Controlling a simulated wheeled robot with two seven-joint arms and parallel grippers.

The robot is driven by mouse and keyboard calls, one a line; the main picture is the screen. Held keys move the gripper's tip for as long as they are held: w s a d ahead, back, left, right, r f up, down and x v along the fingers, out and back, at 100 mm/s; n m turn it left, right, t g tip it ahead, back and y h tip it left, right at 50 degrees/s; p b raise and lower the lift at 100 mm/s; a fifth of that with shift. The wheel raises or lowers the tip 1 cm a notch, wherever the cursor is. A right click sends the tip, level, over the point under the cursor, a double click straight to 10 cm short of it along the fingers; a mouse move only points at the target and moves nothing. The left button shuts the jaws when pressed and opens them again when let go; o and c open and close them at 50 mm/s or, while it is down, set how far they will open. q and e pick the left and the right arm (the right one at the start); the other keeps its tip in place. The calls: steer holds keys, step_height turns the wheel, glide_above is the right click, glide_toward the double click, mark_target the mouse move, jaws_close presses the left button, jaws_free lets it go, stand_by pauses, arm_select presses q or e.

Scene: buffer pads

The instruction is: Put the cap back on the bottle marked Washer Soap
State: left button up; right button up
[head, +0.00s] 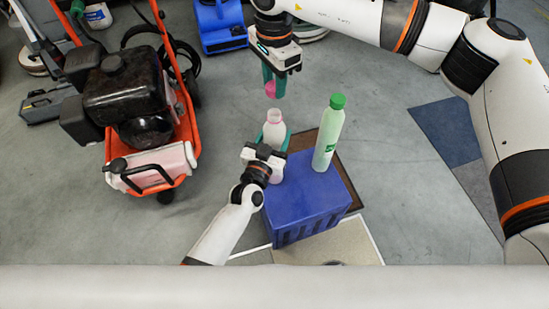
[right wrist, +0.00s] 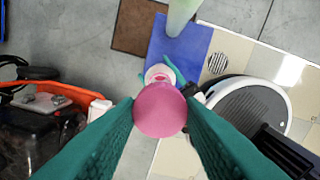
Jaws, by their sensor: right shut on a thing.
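An uncapped pale pink-white bottle (head: 274,131) stands upright on the blue crate (head: 307,210). Its open mouth also shows in the right wrist view (right wrist: 158,73). My right gripper (head: 272,90) is shut on a pink cap (head: 271,89), held above the bottle and apart from it. In the right wrist view the cap (right wrist: 160,109) sits between the teal fingertips and overlaps part of the bottle. My left gripper (head: 275,137) has its teal fingers on both sides of the bottle; whether they press on it is unclear. No label can be read.
A green-capped bottle (head: 328,133) stands on the same crate, right of the pink one. A red-framed machine (head: 150,120) is at the left. A blue machine (head: 222,27) stands at the back.

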mark_target(274, 113)
steer(key=shift+f, duration=2.45)
steer(key=shift+f, duration=0.15)
steer(key=shift+f, duration=0.75)
steer(key=shift+f, duration=0.6)
